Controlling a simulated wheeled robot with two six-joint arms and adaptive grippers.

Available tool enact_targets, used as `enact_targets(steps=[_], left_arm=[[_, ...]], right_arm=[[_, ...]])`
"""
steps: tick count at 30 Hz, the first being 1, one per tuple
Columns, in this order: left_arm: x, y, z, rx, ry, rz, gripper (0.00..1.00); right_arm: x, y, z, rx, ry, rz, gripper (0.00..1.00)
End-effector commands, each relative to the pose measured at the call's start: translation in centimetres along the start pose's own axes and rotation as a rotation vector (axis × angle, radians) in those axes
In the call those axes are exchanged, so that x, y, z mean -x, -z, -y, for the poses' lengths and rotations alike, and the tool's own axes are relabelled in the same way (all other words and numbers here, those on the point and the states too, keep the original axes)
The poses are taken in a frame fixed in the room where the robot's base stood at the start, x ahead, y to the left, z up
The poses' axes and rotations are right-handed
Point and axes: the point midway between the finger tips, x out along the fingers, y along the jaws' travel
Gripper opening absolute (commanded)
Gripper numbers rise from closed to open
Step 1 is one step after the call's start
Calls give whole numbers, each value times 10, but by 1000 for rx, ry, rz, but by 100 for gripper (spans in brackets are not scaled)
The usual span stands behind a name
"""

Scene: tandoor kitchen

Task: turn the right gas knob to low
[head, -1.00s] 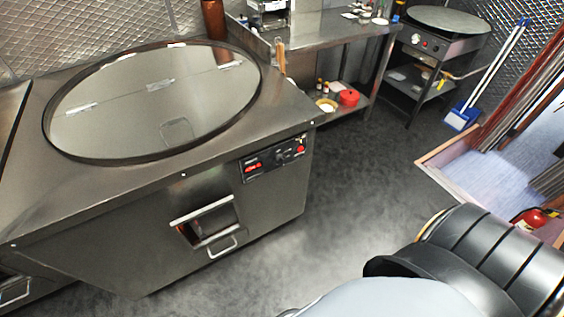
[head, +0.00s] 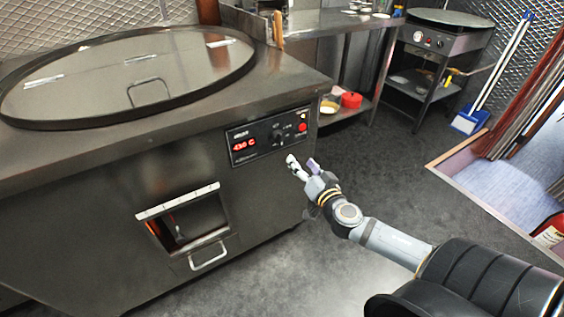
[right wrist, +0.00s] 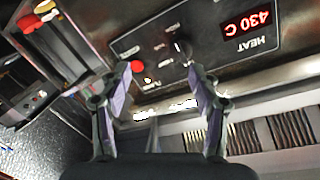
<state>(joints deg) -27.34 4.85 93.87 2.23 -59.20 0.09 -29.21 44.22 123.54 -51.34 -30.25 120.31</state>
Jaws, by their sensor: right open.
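The control panel (head: 268,138) is on the front of the steel tandoor cabinet. It has a dark knob (head: 277,137) at its middle, a red display on the left and a red button on the right. The knob also shows in the right wrist view (right wrist: 183,51), where the panel appears upside down; its setting is too small to read. My right gripper (head: 302,162) is open and empty, in front of the panel and below its right half. In the right wrist view its fingertips (right wrist: 161,70) are apart, one near the knob and one near the red button. My left gripper is not in view.
The red display (right wrist: 247,24) reads 430 C. Below the panel is an open hatch (head: 190,225) with a handle. A steel table (head: 340,22) and a round griddle (head: 450,17) stand behind. The floor to the right of the cabinet is clear.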

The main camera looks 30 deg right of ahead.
Motion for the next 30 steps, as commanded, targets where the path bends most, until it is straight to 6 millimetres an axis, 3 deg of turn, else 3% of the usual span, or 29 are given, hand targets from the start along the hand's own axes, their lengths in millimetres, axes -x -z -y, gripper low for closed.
enact_targets(steps=[3, 10, 18, 24, 30], left_arm=[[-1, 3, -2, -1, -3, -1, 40], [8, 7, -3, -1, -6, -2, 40], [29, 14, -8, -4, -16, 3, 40], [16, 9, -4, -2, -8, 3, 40], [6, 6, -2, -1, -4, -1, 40]], right_arm=[[6, 6, 26, -60, 66, -27, 62], [-1, 11, 29, -72, 71, -34, 62], [-48, 13, 34, -80, 72, -35, 62], [-82, 15, 36, -78, 69, -32, 62], [-97, 14, 37, -72, 71, -30, 62]])
